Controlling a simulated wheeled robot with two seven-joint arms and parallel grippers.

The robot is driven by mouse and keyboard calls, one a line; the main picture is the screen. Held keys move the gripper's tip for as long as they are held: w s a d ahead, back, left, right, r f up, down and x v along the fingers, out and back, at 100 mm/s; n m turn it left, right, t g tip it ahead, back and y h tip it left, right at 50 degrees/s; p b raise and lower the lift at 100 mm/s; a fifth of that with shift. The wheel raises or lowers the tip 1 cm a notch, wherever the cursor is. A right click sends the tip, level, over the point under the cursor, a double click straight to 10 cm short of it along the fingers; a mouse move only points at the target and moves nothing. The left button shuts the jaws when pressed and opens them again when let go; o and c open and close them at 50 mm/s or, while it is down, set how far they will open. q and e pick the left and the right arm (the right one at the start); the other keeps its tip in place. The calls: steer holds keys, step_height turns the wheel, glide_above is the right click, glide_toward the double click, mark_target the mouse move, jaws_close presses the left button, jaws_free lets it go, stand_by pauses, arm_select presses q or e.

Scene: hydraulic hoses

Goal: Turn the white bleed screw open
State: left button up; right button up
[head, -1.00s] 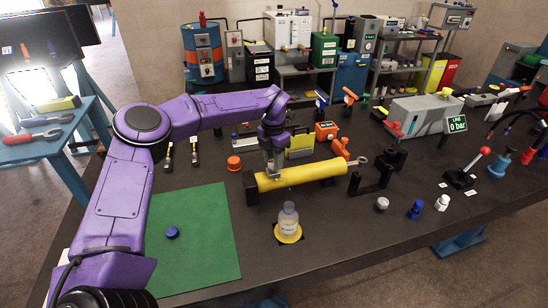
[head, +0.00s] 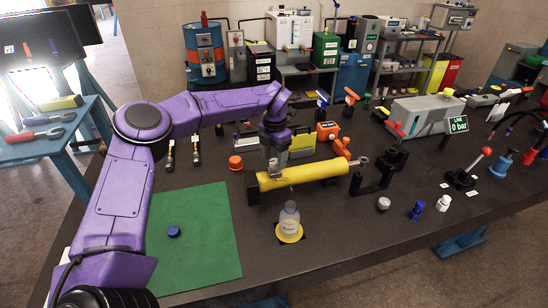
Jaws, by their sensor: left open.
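A yellow hydraulic cylinder (head: 315,172) lies across the black bench, its metal rod eye (head: 363,160) at the right end. My left gripper (head: 274,172) comes down over the left part of the cylinder and is open; its fingertips are small and close to the cylinder top. I cannot make out the white bleed screw; it may be hidden at the fingertips. A clear bottle (head: 289,218) stands on a yellow round base (head: 289,237) in front of the cylinder. My right gripper is not in view.
A green mat (head: 205,255) with a blue cap (head: 173,231) lies to the left. A black bracket (head: 372,180) stands right of the cylinder. Grey, blue and white knobs (head: 443,203) stand at the front right. An orange cap (head: 236,162) sits behind the cylinder's left end.

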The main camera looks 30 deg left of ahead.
mark_target(273, 161)
arm_select(q)
step_height(273, 161, up, 10)
steer(key=b, duration=0.1)
steer(key=shift+b, duration=0.4)
steer(key=shift+s+a, duration=0.1)
steer(key=shift+s, duration=0.05)
